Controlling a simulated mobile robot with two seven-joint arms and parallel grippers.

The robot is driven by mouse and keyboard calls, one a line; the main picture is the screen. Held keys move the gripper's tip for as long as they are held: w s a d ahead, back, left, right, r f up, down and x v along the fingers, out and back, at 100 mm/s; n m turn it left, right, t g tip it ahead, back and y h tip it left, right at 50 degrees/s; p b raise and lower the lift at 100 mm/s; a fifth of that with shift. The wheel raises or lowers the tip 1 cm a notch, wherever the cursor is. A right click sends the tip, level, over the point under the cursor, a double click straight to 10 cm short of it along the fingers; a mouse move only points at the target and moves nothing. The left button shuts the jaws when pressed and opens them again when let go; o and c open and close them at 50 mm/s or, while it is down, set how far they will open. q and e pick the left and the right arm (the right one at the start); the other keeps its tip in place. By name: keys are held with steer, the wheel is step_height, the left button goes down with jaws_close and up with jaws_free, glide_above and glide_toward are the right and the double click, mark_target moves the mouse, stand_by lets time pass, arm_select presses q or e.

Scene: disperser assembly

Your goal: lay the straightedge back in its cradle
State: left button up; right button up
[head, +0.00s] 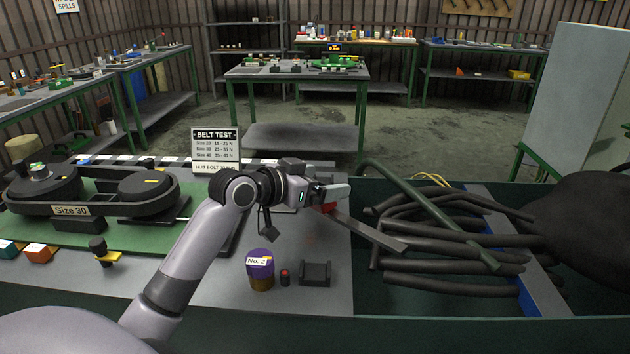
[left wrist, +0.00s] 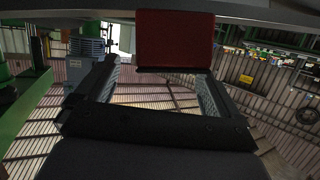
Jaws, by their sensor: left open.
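The straightedge (head: 375,232) is a long dark grey bar with a red end. In the head view it slants from my left gripper down to the right, past the bench's right edge and over the bin of belts. My left gripper (head: 335,194) is open at the red end. In the left wrist view a red block (left wrist: 175,40) shows just ahead of the jaws; I cannot tell whether they touch it. A dark notched block (head: 316,274), which looks like the cradle, stands empty on the bench's front right. My right gripper is not in view.
A purple-topped can (head: 261,270) labelled No. 2 and a small red-topped piece (head: 285,277) stand left of the notched block. The belt tester (head: 90,190) and a BELT TEST sign (head: 216,150) are further left. Black belts (head: 440,250) fill the bin at right.

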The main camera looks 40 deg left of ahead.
arm_select(q)
steer(key=shift+s+r, duration=0.1)
steer(key=shift+r, duration=0.65)
steer(key=v, duration=1.1)
steer(key=shift+s+a+b, duration=0.2)
steer(key=shift+s+b, duration=0.2)
steer(key=shift+b, duration=0.05)
